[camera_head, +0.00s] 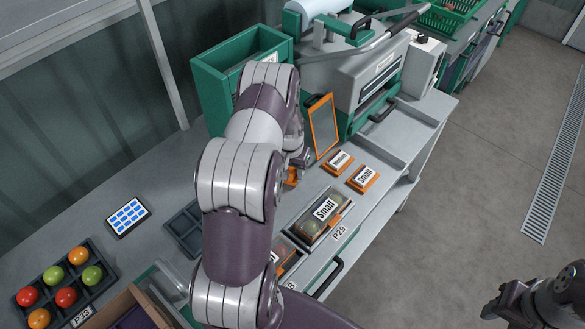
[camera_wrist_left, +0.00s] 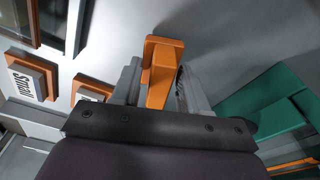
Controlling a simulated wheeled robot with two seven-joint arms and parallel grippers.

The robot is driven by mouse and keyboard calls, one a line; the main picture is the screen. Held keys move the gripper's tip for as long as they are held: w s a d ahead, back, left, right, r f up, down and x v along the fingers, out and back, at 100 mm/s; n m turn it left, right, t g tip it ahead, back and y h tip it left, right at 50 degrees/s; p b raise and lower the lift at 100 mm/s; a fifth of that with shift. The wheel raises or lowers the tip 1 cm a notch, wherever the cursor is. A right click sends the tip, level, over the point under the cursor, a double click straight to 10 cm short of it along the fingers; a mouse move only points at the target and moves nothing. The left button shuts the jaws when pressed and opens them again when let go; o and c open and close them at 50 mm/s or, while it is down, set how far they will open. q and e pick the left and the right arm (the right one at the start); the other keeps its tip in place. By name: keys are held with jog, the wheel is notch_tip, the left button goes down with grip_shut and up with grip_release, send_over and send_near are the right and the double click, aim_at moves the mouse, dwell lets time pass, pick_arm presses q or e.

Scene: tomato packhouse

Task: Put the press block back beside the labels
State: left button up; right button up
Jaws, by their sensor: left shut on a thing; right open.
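My left gripper (camera_wrist_left: 158,85) is shut on the orange press block (camera_wrist_left: 163,52), which has a wider end and stands out between the fingers. In the head view my left arm hides most of this gripper, and only a bit of the orange press block (camera_head: 292,177) shows. Two orange-edged labels lie on the bench to its right: one marked "Small" (camera_head: 364,178) and a smaller-print one (camera_head: 340,161). The left wrist view shows the "Small" label (camera_wrist_left: 28,76) and part of the other (camera_wrist_left: 92,90). My right gripper (camera_head: 492,309) is open and empty over the floor.
An orange-framed panel (camera_head: 322,125) stands behind the labels, before the grey and green machine (camera_head: 365,75). A green bin (camera_head: 212,87) stands at the back. A "Small" tray (camera_head: 326,212) sits in front. A tomato tray (camera_head: 62,288) and a blue-and-white panel (camera_head: 128,216) lie left.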

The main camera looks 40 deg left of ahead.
pick_arm(q)
jog(key=shift+f, duration=0.4)
jog(key=o, duration=1)
jog(key=c, duration=0.3)
jog(key=shift+c, duration=0.2)
notch_tip(320, 180, up, 7)
jog(key=p, duration=0.5)
jog(key=shift+r, duration=0.15)
